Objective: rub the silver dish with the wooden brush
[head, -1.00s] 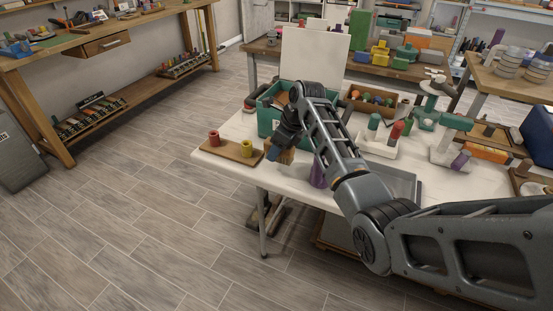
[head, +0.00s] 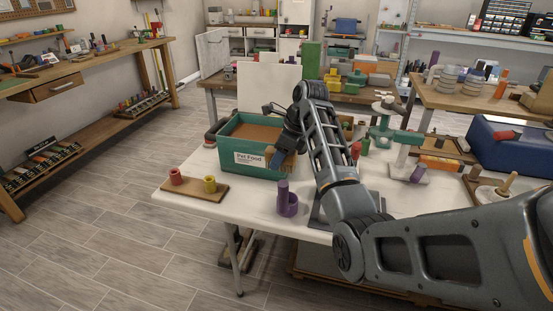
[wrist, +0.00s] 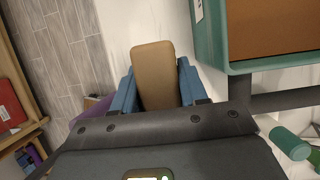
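My gripper (head: 277,160) is over the white table, in front of the green bin (head: 239,162). In the wrist view its blue fingers (wrist: 157,69) lie on both sides of a tan block with rounded corners, which I take as the wooden brush (wrist: 153,78). It appears gripped between them. Its underside does not show in the wrist view. In the head view the brush is mostly hidden by the gripper. A flat grey piece (head: 318,212) shows beside my arm; it may be the silver dish, but my arm covers most of it.
A wooden board (head: 194,186) with a red and a yellow spool lies at the table's left front. A purple holder (head: 287,204) stands near the front edge. A blue-purple case (head: 512,145) and several tools crowd the right. The floor at left is clear.

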